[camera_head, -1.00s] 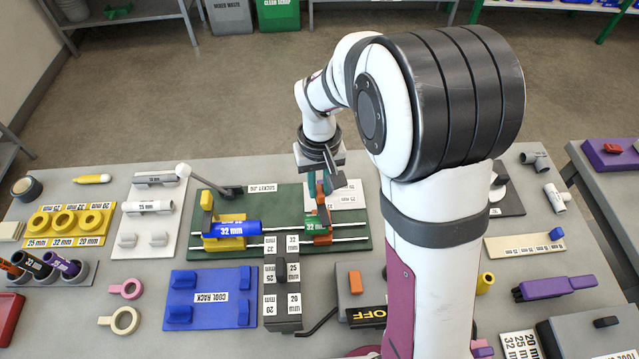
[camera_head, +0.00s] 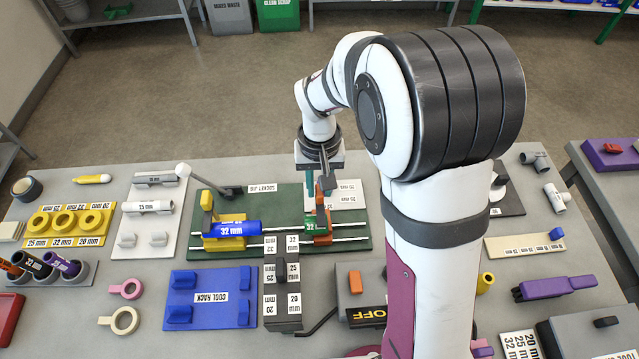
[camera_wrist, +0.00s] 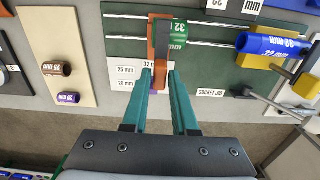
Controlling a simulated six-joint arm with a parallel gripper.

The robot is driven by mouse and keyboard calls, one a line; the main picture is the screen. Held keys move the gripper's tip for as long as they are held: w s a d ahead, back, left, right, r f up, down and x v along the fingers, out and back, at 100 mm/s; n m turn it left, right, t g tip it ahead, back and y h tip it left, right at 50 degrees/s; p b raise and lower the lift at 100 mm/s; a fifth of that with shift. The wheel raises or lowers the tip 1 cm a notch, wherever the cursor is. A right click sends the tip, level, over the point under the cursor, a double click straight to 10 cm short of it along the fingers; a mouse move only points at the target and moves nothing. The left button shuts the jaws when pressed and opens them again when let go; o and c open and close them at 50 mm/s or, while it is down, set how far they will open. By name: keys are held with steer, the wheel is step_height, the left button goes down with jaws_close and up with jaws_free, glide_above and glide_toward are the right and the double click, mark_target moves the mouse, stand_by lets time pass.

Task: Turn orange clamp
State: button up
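The orange clamp (camera_head: 319,196) stands upright on the right part of the green socket jig (camera_head: 230,271), beside a green 32 mm fitting (camera_head: 309,225). In the wrist view, the orange clamp (camera_wrist: 160,42) is at top centre, left of the green fitting (camera_wrist: 178,31). My gripper (camera_wrist: 160,76) points down at the clamp, with its two teal fingertips on either side of the clamp's upper part. I cannot tell whether they touch it. The blue 32 mm pipe (camera_head: 231,228) lies in a yellow holder (camera_head: 222,243) on the left of the jig.
A dark block with size labels (camera_head: 283,290) stands in front of the jig. A blue cool rack (camera_head: 209,297) is at front left. A white-knobbed lever (camera_head: 184,170) reaches over the jig's back left.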

steer(key=shift+o, duration=1.4)
step_height(320, 180, up, 16)
steer(key=shift+f, duration=0.15)
steer(key=s+d+f+m+y, duration=0.1)
steer(key=s+d+f+m, duration=0.1)
steer(key=s, duration=0.9)
steer(key=s+d+f+m, duration=0.1)
steer(key=s+f+m, duration=0.2)
steer(key=s, duration=0.9)
steer(key=shift+s+d+f+y, duration=0.2)
steer(key=shift+d+f+y, duration=0.15)
steer(key=shift+d+y, duration=0.05)
